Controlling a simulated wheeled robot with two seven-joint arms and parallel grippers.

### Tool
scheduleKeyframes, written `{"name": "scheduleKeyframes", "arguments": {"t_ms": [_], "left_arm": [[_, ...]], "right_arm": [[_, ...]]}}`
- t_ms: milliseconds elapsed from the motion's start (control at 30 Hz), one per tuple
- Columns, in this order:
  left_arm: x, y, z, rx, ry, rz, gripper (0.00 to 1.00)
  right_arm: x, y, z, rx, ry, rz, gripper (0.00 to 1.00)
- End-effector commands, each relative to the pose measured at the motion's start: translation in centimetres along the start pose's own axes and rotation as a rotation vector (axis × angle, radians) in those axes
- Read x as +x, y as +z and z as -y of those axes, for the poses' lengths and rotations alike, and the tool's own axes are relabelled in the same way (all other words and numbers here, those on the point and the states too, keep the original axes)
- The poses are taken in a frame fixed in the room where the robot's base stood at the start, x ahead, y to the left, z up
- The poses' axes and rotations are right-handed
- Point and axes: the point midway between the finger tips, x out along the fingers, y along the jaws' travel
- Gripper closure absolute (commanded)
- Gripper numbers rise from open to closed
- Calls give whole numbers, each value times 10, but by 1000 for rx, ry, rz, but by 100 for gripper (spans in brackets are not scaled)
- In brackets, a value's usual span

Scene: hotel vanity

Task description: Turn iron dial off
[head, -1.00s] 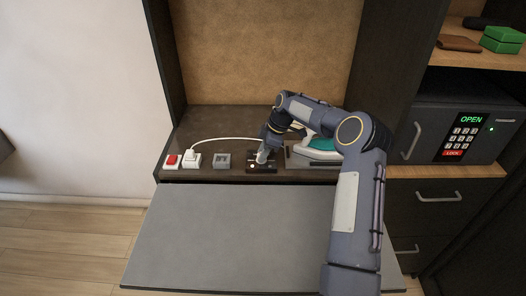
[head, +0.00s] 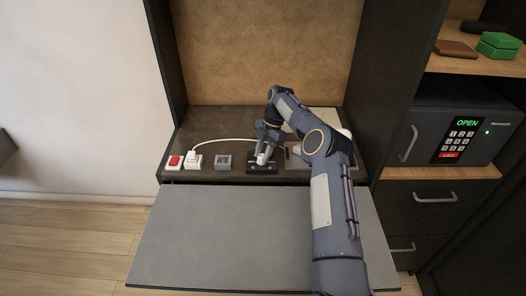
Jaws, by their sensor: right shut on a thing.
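The iron's dial sits on a small dark box (head: 255,170) near the front edge of the vanity shelf. My right gripper (head: 263,161) points down onto this box and is shut on the dial, whose shape is mostly hidden by the fingers. The iron (head: 346,134) lies to the right of the box, and my right arm covers nearly all of it. My left gripper is not in the picture.
A red switch (head: 174,161), a white plug (head: 193,161) with a white cord and a grey box (head: 224,161) stand left of the dial box. A grey board (head: 220,235) projects in front. A safe (head: 465,130) reading OPEN is at the right.

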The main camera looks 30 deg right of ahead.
Motion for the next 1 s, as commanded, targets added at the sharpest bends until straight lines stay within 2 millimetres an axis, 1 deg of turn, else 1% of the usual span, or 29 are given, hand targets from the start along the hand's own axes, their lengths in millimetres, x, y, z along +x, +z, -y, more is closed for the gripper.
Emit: {"name": "scheduleKeyframes", "arguments": {"t_ms": [567,600,733,767,1000], "left_arm": [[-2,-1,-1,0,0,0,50],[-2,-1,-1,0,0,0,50],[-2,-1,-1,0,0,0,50],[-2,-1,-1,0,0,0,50],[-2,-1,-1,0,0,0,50]], "right_arm": [[0,1,0,-31,-11,3,95],[0,1,0,-31,-11,3,69],[0,1,0,-30,-11,2,52],[0,1,0,-30,-11,2,50],[0,0,0,-30,-12,1,50]]}}
